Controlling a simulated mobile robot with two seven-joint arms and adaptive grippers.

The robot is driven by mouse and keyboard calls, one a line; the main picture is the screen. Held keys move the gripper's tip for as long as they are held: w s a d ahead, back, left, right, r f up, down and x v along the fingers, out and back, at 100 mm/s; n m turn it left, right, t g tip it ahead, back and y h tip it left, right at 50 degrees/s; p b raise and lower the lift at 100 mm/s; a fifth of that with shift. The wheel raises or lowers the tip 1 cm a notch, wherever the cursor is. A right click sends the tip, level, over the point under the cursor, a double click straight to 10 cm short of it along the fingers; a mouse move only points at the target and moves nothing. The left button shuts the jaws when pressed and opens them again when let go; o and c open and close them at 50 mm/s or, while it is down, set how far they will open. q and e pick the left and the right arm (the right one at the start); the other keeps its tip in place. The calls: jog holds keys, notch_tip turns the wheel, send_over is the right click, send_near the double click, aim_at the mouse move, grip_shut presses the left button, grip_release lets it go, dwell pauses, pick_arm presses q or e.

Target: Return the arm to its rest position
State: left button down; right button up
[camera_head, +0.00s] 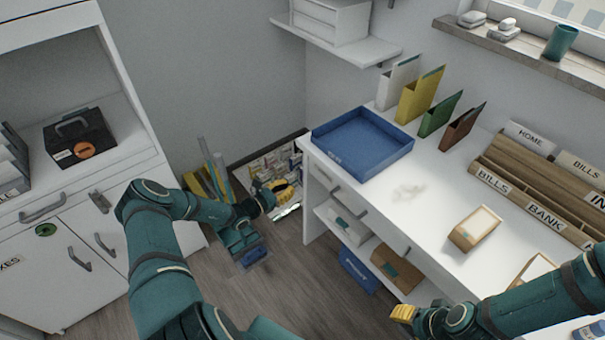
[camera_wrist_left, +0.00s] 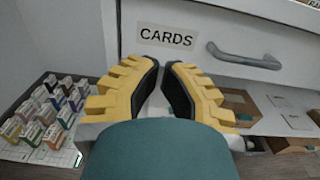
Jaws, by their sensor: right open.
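My left gripper (camera_head: 277,190) has yellow fingers and hangs in the gap between the left cabinet and the white desk. In the left wrist view its fingertips (camera_wrist_left: 161,66) are close together with a narrow gap, and nothing shows between them. They point towards a white drawer front labelled CARDS (camera_wrist_left: 166,37) with a grey handle (camera_wrist_left: 243,58). My right gripper (camera_head: 404,313) is at the desk's front edge, low in the head view. Only part of its yellow fingers shows, and I see nothing held.
A blue tray (camera_head: 362,143) sits on the desk's left end. A wooden sorter (camera_head: 535,182) and small box (camera_head: 474,228) stand further right. A black box (camera_head: 80,139) stands in the left cabinet. Open shelves under the desk hold boxes. Bare floor (camera_head: 310,295) lies between the arms.

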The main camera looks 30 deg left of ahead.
pick_arm(q)
jog(key=shift+s, duration=0.15)
jog(key=s+d+f+m+g+h, duration=0.1)
jog(key=s+d+m+g, duration=0.35)
jog(key=d, duration=0.35)
jog(key=s+d+m+g+h, duration=0.25)
jog(key=d+m+g, duration=0.25)
jog(key=d, duration=0.3)
jog(key=s+d+f+m+g, duration=0.1)
jog(key=s+d+m+g, duration=0.4)
jog(key=d, duration=0.4)
jog(key=s+d+r+m+y, duration=0.1)
jog(key=s+r+m+y, duration=0.2)
jog(key=s+m, duration=0.3)
jog(key=s+d+r+m+y, duration=0.2)
jog(key=s+m, duration=0.4)
jog(key=m, duration=0.3)
jog(key=shift+s+r+y, duration=0.25)
jog(key=shift+r+y, duration=0.5)
jog(key=shift+r, duration=0.2)
jog(key=shift+d+g, duration=0.1)
jog(key=shift+g, duration=0.15)
